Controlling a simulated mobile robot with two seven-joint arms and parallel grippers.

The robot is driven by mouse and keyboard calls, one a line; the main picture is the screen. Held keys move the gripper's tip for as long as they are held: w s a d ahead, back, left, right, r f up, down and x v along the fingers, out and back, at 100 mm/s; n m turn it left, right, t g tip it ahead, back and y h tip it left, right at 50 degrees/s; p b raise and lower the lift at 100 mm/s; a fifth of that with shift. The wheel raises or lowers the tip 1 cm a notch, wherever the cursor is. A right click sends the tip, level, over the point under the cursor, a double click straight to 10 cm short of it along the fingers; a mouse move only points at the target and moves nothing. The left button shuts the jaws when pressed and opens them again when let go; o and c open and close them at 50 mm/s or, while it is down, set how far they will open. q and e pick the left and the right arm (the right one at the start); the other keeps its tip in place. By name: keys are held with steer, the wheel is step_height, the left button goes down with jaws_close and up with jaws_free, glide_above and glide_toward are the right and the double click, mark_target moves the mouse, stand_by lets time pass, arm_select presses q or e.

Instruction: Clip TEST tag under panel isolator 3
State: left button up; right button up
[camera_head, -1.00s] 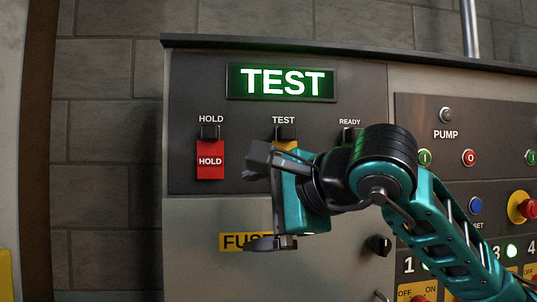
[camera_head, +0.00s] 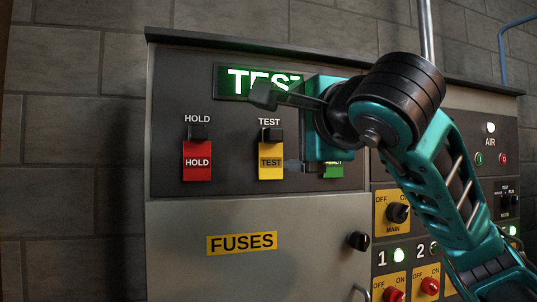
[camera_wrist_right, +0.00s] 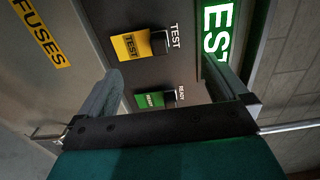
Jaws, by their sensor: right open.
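The yellow TEST tag (camera_head: 271,162) hangs from a black clip under the TEST label on the panel. It also shows in the right wrist view (camera_wrist_right: 128,46), beyond and between the fingers. My right gripper (camera_head: 279,130) is open and empty in front of the panel, its fingers spread above and below, near the tag's right side. In the right wrist view the gripper (camera_wrist_right: 165,85) has nothing between its fingertips. Isolators 1 (camera_head: 393,292) and 2 (camera_head: 430,287) show at the lower right; isolator 3 is hidden behind my right arm. My left gripper is out of view.
A red HOLD tag (camera_head: 197,161) hangs left of the TEST tag. A green READY tag (camera_head: 333,170) hangs to the right, partly behind my gripper. The lit TEST sign (camera_head: 245,82) is above. A black knob (camera_head: 358,241) sticks out of the FUSES door.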

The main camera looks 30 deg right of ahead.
mark_target(277, 136)
steer(key=p+x, duration=0.1)
steer(key=x, duration=0.8)
steer(key=shift+a, duration=0.1)
steer(key=shift+r, duration=0.1)
stand_by(0.5)
steer(key=shift+f+b, duration=0.7)
steer(key=shift+f, duration=0.2)
stand_by(0.5)
steer(key=shift+c, duration=0.3)
